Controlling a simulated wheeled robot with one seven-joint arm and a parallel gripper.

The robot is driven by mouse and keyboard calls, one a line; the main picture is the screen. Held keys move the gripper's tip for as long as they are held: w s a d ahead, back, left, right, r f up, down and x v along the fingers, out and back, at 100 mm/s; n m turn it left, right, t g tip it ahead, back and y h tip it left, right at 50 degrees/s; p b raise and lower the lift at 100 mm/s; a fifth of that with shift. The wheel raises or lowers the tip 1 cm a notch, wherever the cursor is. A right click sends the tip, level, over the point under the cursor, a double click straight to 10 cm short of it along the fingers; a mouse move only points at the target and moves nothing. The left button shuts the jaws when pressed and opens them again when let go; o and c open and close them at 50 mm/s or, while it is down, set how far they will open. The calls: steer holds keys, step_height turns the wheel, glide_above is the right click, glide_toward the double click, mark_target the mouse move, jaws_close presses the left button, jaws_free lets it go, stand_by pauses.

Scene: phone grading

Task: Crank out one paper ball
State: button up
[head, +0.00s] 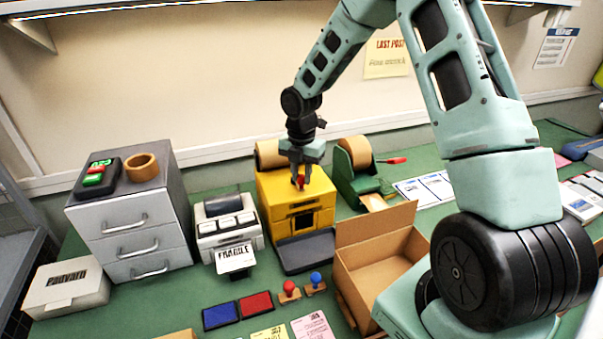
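The yellow machine (282,202) stands at the back middle of the green table, with a brown paper roll (268,153) behind it. It has a dark slot in its front, and a dark grey tray (303,251) lies before it. No paper ball shows in the tray. A small red handle (300,181) shows on top of the machine. My gripper (301,176) points down over the machine, its fingers on either side of the red handle. Whether they touch it is too small to tell, and the fingers partly hide it.
A green dispenser (361,173) with a red-tipped lever stands right of the machine. A label printer (227,222) stands left. An open cardboard box (375,268) is at front right. A grey drawer unit (131,225), ink pads (237,310) and stamps (302,287) are nearby.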

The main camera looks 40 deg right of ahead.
jaws_close()
